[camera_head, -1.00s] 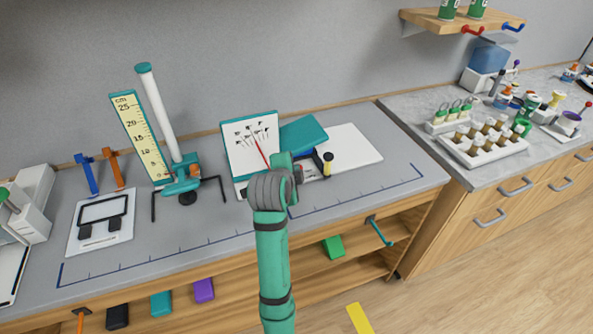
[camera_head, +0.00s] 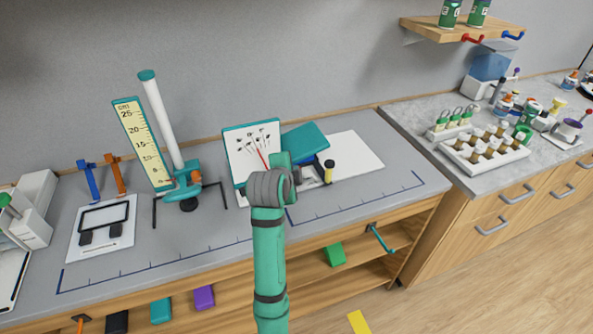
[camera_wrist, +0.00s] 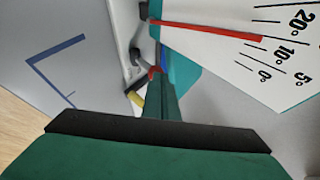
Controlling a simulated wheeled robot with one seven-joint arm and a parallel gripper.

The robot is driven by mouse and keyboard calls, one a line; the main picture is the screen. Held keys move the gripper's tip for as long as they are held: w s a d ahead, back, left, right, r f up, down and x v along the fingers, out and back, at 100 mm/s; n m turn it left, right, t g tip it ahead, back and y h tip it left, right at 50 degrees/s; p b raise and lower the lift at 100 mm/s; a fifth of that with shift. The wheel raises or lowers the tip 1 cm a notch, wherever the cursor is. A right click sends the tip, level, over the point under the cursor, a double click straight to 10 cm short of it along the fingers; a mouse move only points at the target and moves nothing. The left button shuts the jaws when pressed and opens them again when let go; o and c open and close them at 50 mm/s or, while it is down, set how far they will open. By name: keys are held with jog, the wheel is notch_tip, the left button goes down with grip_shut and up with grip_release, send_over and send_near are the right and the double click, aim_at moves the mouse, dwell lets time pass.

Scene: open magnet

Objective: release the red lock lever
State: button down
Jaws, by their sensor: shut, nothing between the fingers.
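The white dial board (camera_head: 250,150) with a thin red needle (camera_head: 263,159) stands on the bench behind my arm. In the wrist view the same board (camera_wrist: 225,55) fills the upper right, with its red needle (camera_wrist: 212,31) across it. My gripper (camera_wrist: 158,82) is shut and empty, pointing into the apparatus beside the board. A small red piece (camera_wrist: 153,72), possibly the lock lever, shows right at the fingertips and is partly hidden by them; I cannot tell if they touch. In the head view my wrist hides the fingers and the lever.
A scale stand (camera_head: 145,145) is to the left. A rack of vials (camera_head: 485,152) stands on the right counter. The bench front is mostly clear.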

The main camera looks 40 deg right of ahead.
jog(key=shift+r, duration=0.8)
jog(key=w+r+v, duration=0.1)
jog(key=r+v, duration=0.1)
jog(key=v, duration=1.1)
jog(key=shift+w+r, duration=0.2)
jog(key=shift+r, duration=0.1)
jog(key=shift+w, duration=0.15)
